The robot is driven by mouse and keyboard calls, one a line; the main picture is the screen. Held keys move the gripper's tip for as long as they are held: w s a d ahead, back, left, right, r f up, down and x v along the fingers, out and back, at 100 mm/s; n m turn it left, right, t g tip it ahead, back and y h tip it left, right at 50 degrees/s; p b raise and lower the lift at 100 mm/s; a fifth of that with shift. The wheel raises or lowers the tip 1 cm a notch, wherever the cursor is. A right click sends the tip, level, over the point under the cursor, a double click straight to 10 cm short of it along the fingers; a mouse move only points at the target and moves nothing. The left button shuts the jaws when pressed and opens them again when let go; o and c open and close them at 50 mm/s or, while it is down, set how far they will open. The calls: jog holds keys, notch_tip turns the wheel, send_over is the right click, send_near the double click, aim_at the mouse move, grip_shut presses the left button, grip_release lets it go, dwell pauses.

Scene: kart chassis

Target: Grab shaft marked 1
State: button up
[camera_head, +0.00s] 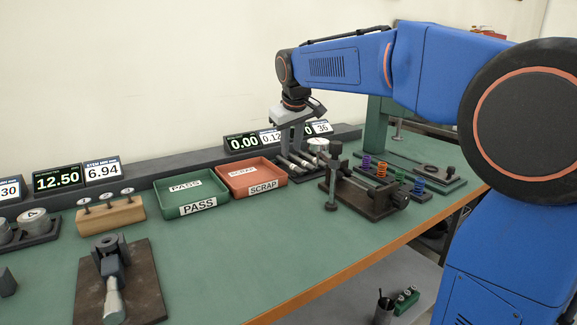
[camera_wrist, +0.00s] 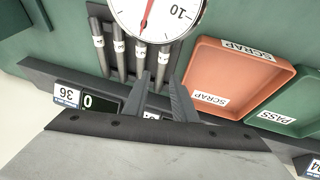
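Several grey shafts (camera_head: 297,162) lie side by side in a dark rack just right of the red SCRAP tray. My gripper (camera_head: 291,150) points down over the rack. In the wrist view my gripper (camera_wrist: 161,80) has its two fingers apart with nothing between them. Its fingertips appear near the right-hand shafts there; I cannot tell whether they touch. The fingers partly hide the shaft ends.
A white round dial gauge (camera_wrist: 158,14) is beside the shafts. The SCRAP tray (camera_head: 253,177) and green PASS tray (camera_head: 191,197) stand left. A dark fixture (camera_head: 365,190) stands right. Number displays (camera_head: 243,143) stand behind. A wooden block (camera_head: 110,215) holds small parts, farther left.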

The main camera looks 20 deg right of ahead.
aim_at(289, 162)
jog(key=shift+x, duration=2.95)
jog(key=shift+s+a, duration=0.1)
jog(key=shift+a, duration=0.05)
grip_shut()
